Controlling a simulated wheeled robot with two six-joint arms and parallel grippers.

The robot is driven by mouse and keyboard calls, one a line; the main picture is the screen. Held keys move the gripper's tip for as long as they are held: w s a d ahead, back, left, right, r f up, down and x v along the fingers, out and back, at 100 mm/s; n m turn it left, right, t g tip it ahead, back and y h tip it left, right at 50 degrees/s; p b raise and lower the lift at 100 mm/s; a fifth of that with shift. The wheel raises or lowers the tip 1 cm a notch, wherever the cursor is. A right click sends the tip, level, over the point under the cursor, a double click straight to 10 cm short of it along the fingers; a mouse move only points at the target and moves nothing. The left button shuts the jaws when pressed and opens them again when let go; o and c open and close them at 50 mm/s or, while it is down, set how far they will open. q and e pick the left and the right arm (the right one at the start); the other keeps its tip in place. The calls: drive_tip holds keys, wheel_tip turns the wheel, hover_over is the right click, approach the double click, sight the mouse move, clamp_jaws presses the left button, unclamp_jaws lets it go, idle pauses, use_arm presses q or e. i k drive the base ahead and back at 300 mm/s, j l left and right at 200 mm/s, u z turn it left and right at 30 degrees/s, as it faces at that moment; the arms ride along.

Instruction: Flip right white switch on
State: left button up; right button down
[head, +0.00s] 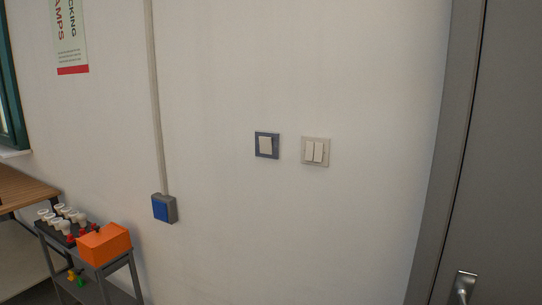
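A white double switch (315,151) with two upright rockers in a pale beige frame is on the wall, right of the middle of the head view. To its left is a single white rocker switch (266,145) in a dark blue-grey frame. The two are apart, with a narrow strip of bare wall between them. The rocker positions are too small to tell. Neither of my grippers shows in the head view.
A grey door frame (439,170) and grey door with a handle (463,287) stand at right. At lower left are a cart with an orange box (104,244) and several bulbs, a wooden table (20,187), and a blue wall box (164,208). The wall around the switches is clear.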

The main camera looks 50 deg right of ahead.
sight(318, 147)
drive_tip(key=z, duration=1.75)
